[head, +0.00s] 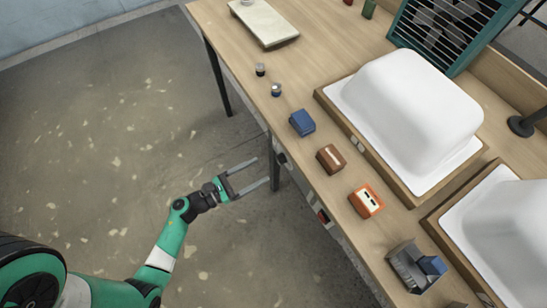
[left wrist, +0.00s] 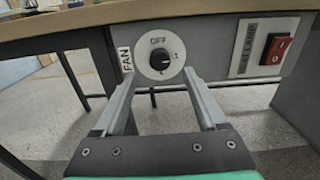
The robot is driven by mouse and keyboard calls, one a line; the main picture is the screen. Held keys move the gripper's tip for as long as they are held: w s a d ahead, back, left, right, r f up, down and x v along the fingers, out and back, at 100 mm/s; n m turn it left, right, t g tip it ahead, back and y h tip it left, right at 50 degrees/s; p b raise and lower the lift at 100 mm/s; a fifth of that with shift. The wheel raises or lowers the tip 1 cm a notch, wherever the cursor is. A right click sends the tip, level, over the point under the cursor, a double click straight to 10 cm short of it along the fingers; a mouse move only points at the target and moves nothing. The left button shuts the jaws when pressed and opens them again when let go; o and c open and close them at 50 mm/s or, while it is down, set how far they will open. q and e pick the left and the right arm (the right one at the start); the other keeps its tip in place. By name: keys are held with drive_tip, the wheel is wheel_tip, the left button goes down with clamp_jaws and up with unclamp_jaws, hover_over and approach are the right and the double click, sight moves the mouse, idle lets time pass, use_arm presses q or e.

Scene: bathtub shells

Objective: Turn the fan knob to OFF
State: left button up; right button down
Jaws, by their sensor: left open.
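The fan knob (left wrist: 159,60) is a black knob on a round white dial, with OFF printed at the top and a FAN label to its left. It is on the grey panel under the table edge. Which way its pointer faces is too small to tell. My left gripper (left wrist: 159,74) is open, with its two fingers pointing at the panel on either side of the knob's lower part. Nothing is between them, and they look apart from the knob. In the head view the left gripper (head: 262,170) is beside the table's front edge. My right gripper is not in view.
A red switch (left wrist: 274,49) labelled LAMP is right of the knob. On the wooden table are white tub shells (head: 415,100), a blue block (head: 302,122), a brown box (head: 331,158), an orange box (head: 366,200) and a grey bin (head: 408,262). Floor left of the table is clear.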

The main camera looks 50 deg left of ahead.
sight(278, 160)
use_arm(q)
drive_tip(key=w, duration=0.4)
drive_tip(key=w+d+b, duration=0.1)
drive_tip(key=w, duration=0.1)
drive_tip(key=shift+w, duration=0.3)
clamp_jaws()
